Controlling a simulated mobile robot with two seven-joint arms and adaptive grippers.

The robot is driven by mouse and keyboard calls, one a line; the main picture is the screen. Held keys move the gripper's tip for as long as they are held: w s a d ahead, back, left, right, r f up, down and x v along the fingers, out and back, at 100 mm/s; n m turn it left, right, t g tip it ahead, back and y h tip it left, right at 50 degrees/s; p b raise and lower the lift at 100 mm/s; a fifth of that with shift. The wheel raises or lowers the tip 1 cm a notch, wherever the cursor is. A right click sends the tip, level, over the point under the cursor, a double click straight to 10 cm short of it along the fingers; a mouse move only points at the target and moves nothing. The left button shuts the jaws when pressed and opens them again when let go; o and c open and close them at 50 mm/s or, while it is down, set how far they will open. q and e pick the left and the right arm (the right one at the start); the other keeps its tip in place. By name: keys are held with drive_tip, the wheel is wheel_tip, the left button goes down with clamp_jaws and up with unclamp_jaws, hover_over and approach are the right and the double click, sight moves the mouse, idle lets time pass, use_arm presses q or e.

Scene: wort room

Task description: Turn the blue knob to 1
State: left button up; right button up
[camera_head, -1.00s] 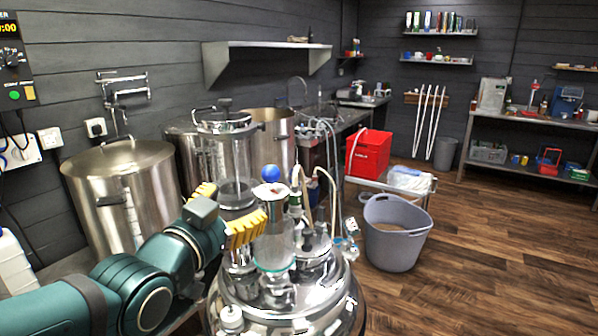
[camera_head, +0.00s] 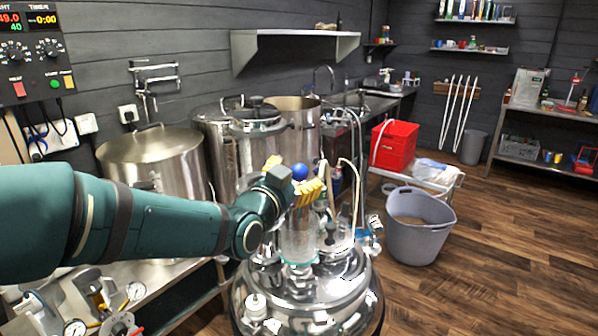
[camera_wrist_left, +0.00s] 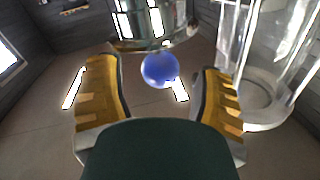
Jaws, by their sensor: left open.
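The blue knob (camera_head: 299,172) is a small round ball at the top of the shiny steel vessel (camera_head: 310,293), beside a clear glass cylinder (camera_head: 298,240). My left gripper (camera_head: 291,185) has yellow ridged fingers and is right beside the knob. In the left wrist view the knob (camera_wrist_left: 158,70) sits ahead of and between the two open fingers, near their tips. I cannot tell if either finger touches it. The glass cylinder (camera_wrist_left: 268,75) stands just right of the right finger. No number or scale shows near the knob. My right gripper is not in view.
Hoses (camera_head: 355,190) and fittings crowd the vessel top. Large steel pots (camera_head: 158,165) stand behind on the left. A gauge assembly (camera_head: 105,305) lies at lower left. A grey tub (camera_head: 419,235) and a red crate (camera_head: 394,146) are to the right. Open wooden floor lies at right.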

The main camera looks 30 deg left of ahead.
use_arm(q)
drive_tip(key=shift+w+a, duration=0.1)
drive_tip(key=shift+w, duration=0.85)
clamp_jaws()
